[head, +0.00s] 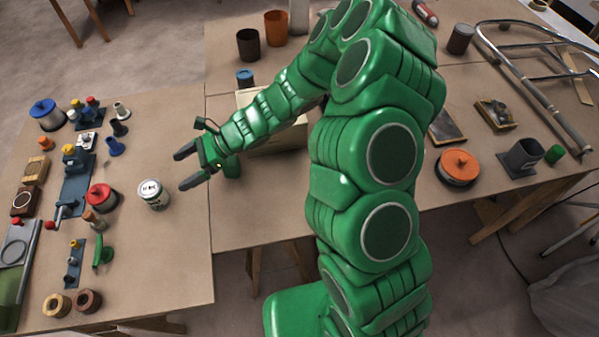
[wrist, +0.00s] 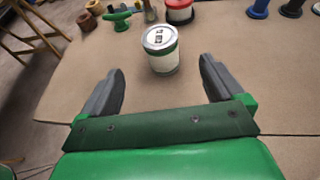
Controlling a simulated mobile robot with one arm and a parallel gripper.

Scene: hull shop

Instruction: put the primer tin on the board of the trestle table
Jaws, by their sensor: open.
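A small white tin with a green band and dark marks on its lid, which looks like the primer tin (head: 154,195), stands upright on the left table board (head: 170,265). It also shows in the wrist view (wrist: 161,50), ahead of my fingers and roughly midway between them. My gripper (head: 184,169) is open and empty, just to the right of and above the tin in the head view. Its two grey fingers also show in the wrist view (wrist: 160,88), apart from the tin. I cannot tell for sure which board is the trestle table's.
Left of the tin stand a red-topped can (head: 102,197), a green cleat (head: 103,250) and several fittings. The left board's front right is clear.

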